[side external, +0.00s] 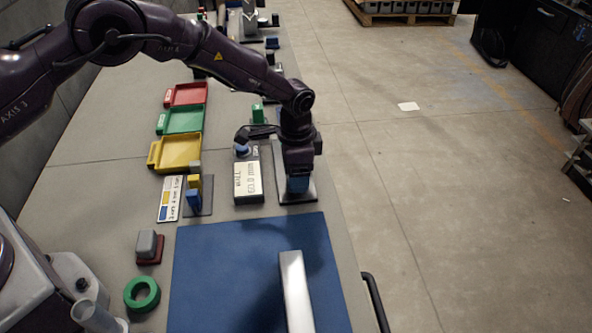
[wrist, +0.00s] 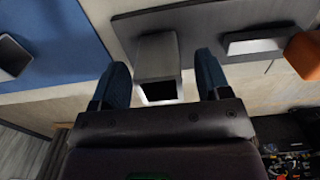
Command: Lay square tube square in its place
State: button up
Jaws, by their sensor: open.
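My gripper (side external: 298,184) points down over the grey plate (side external: 280,168), just beyond the blue mat (side external: 215,262). In the wrist view its two blue fingers (wrist: 160,62) are apart, one on each side of a silver square tube (wrist: 157,52) with a dark open end. That piece stands at the grey plate (wrist: 205,22); I cannot tell whether the fingers touch it. In the side view my gripper hides it. Another long silver square tube (side external: 295,285) lies on the blue mat, and its open end (wrist: 14,55) shows at the left of the wrist view.
A labelled white-topped box (side external: 248,182) and small blocks on a stand (side external: 198,198) are left of my gripper. Yellow (side external: 178,153), green (side external: 180,119) and red (side external: 188,94) trays stand farther back. A green ring (side external: 142,293) is at front left. The table's right edge is close.

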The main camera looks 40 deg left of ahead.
notch_tip(320, 180, up, 12)
dwell(0.4)
jog(key=shift+r, duration=0.1)
jog(key=s+a+r+n+t, duration=0.2)
jog(key=s+a+r, duration=0.3)
jog(key=s, duration=0.5)
jog(key=s+a+r+n+t, duration=0.1)
jog(key=s+a+r+n, duration=0.3)
jog(key=s+r, duration=0.4)
jog(key=s+a+r+n+t, duration=0.2)
jog(key=s+a+r, duration=0.4)
jog(key=s, duration=0.6)
jog(key=shift+s+a+r+n+t, duration=0.2)
jog(key=shift+s+n+t, duration=0.15)
jog(key=shift+n, duration=0.15)
